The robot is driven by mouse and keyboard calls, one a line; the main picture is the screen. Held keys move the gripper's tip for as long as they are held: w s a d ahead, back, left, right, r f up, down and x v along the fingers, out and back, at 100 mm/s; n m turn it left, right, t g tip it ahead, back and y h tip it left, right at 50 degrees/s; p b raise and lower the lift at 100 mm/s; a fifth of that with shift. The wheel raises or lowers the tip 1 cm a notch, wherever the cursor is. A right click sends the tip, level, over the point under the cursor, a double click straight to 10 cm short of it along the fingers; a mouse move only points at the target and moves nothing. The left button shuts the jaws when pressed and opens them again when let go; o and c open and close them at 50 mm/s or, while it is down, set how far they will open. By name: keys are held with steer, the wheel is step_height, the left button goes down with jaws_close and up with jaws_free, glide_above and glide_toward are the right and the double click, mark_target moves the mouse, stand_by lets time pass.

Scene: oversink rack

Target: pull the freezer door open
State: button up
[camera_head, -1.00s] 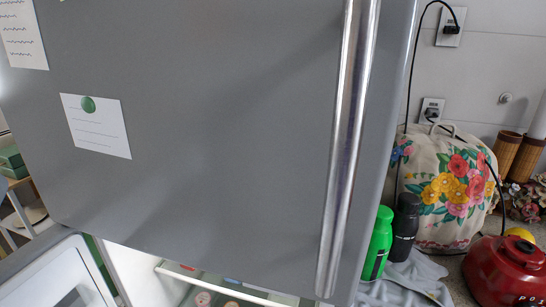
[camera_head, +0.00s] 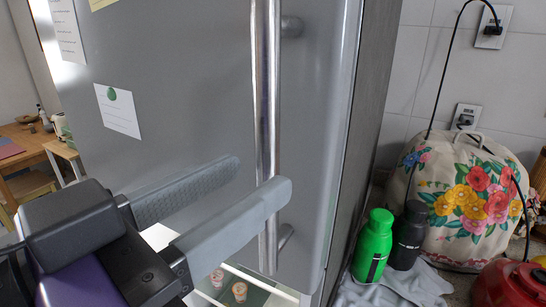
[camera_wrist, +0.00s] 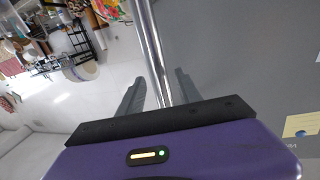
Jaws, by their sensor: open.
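The grey freezer door (camera_head: 190,80) fills the middle of the head view and looks shut, with paper notes on it. Its long vertical metal handle (camera_head: 267,90) is near the door's right side; it also shows in the wrist view (camera_wrist: 152,45). My gripper (camera_head: 262,178) is open at the lower part of the handle. The handle passes between the two fingers, one on each side, as the wrist view of my gripper (camera_wrist: 158,85) also shows. Whether either finger touches the handle I cannot tell. The near finger hides a short stretch of it.
Below the door, an open compartment shows a shelf (camera_head: 262,283) with small items. To the right stand a green bottle (camera_head: 374,245), a black bottle (camera_head: 409,235), a flowered cover (camera_head: 465,200) and a red kettle (camera_head: 510,287). A wooden table (camera_head: 25,150) is at far left.

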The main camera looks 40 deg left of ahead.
mark_target(260, 173)
steer(key=shift+w+a+p, duration=0.15)
steer(key=shift+w+p, duration=0.2)
steer(key=shift+w, duration=1.7)
steer(key=shift+c, duration=0.3)
jaws_close()
